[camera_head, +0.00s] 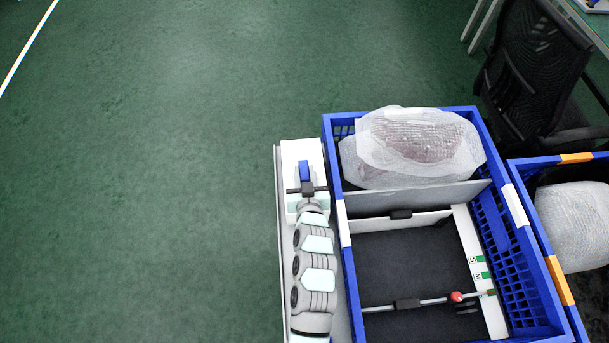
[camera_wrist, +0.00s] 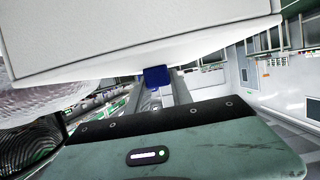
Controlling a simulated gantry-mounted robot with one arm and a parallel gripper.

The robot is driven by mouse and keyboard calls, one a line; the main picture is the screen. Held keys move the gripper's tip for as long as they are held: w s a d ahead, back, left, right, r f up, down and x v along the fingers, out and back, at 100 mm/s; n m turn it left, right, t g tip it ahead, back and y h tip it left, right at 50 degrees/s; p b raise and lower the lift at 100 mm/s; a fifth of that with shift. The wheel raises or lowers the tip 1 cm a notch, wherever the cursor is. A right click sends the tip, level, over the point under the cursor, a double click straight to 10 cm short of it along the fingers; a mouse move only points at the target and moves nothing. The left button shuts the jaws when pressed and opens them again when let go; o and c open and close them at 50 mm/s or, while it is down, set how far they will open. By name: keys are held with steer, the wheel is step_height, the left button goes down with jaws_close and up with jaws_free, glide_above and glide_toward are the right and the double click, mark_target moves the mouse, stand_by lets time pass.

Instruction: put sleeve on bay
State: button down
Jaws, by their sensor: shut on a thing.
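My gripper (camera_head: 306,185) is shut on a blue tab (camera_head: 304,170) of a white boxy piece (camera_head: 290,155) just left of the blue crate (camera_head: 334,175). In the wrist view the blue tab (camera_wrist: 155,76) sits between the fingertips under the large white piece (camera_wrist: 120,40). Whether this piece is the sleeve is not certain. White mesh-wrapped parts (camera_head: 422,140) lie in the crate's far compartment. The near compartment (camera_head: 405,262), possibly the bay, has a bare dark floor with S and M marks on its right strip.
A grey divider (camera_head: 420,196) splits the crate. A bar with a red knob (camera_head: 457,297) crosses the near compartment. A second crate (camera_head: 552,270) at right holds a wrapped part (camera_head: 578,225). A black chair (camera_head: 535,75) stands behind. The green floor at left is clear.

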step_height(320, 180, up, 19)
steer(key=p, duration=0.5)
steer(key=s+r+p, duration=0.3)
steer(key=r+p, duration=0.7)
steer(key=p, duration=0.3)
steer(key=s+r+p, duration=0.4)
steer(key=r+p, duration=0.6)
steer(key=p, duration=0.2)
steer(key=s+r+m+h+p, duration=0.1)
steer(key=s+r+p, duration=0.3)
steer(key=r+p, duration=0.7)
steer(key=p, duration=0.2)
steer(key=shift+a+p, duration=0.3)
steer(key=shift+f, duration=0.1)
